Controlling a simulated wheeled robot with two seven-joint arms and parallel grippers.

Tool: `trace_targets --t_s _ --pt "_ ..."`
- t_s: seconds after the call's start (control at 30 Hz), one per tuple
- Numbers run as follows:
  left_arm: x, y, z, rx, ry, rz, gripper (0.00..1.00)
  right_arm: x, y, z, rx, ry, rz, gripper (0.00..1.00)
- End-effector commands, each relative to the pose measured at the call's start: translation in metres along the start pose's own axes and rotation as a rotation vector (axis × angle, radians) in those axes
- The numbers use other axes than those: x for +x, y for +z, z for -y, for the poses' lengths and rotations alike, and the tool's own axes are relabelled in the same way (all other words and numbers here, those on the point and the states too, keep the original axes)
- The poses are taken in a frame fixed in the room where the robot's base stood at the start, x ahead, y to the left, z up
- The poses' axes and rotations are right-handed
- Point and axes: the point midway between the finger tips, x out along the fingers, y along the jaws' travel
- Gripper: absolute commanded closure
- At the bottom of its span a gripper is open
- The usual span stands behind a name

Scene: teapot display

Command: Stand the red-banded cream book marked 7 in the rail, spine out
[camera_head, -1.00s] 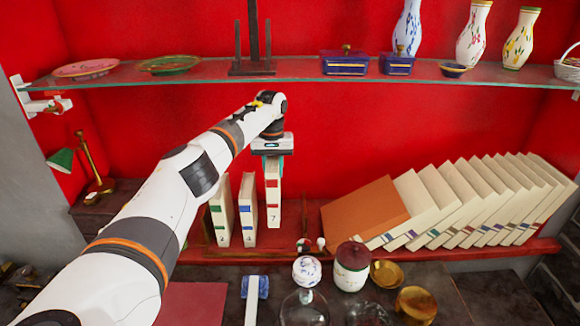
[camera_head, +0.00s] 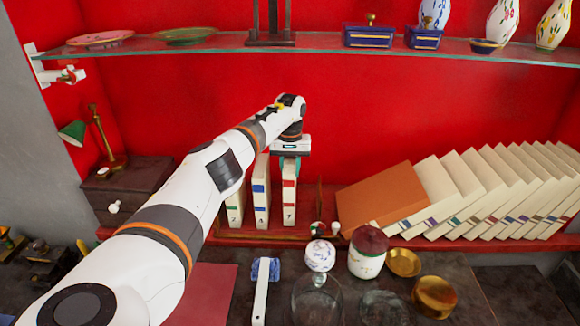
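The red-banded cream book marked 7 (camera_head: 289,198) stands upright, its banded spine facing me, at the right of the books in the wooden rail (camera_head: 262,236). A blue-banded book marked 4 (camera_head: 261,198) and a green-banded book marked 2 (camera_head: 235,208) stand to its left. My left gripper (camera_head: 291,160) is at the top of book 7, pointing down; its fingers are around the book's upper end. Whether they still press on it is too small to tell. Book 7's base appears level with its neighbours' bases. My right gripper is not in view.
Leaning cream books (camera_head: 480,190) and an orange board (camera_head: 380,195) fill the shelf's right side. A glass shelf (camera_head: 330,48) runs above. A lidded jar (camera_head: 367,252), a blue-and-white ball (camera_head: 320,255) and brass bowls (camera_head: 434,296) stand in front.

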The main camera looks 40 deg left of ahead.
Motion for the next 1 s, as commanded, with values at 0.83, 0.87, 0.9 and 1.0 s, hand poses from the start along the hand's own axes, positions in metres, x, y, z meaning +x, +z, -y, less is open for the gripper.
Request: trace_targets --t_s 0.83,0.87,0.9,1.0 --pt "0.014 0.001 0.000 0.000 -0.002 0.002 1.00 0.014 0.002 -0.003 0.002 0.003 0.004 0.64" --pt "0.015 0.001 0.000 0.000 -0.002 0.002 1.00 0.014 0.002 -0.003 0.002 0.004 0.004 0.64" --pt "0.015 0.001 0.000 0.000 -0.002 0.002 1.00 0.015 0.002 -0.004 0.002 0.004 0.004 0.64" --pt "0.017 0.001 0.000 0.000 -0.002 0.002 1.00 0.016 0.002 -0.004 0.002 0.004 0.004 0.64"
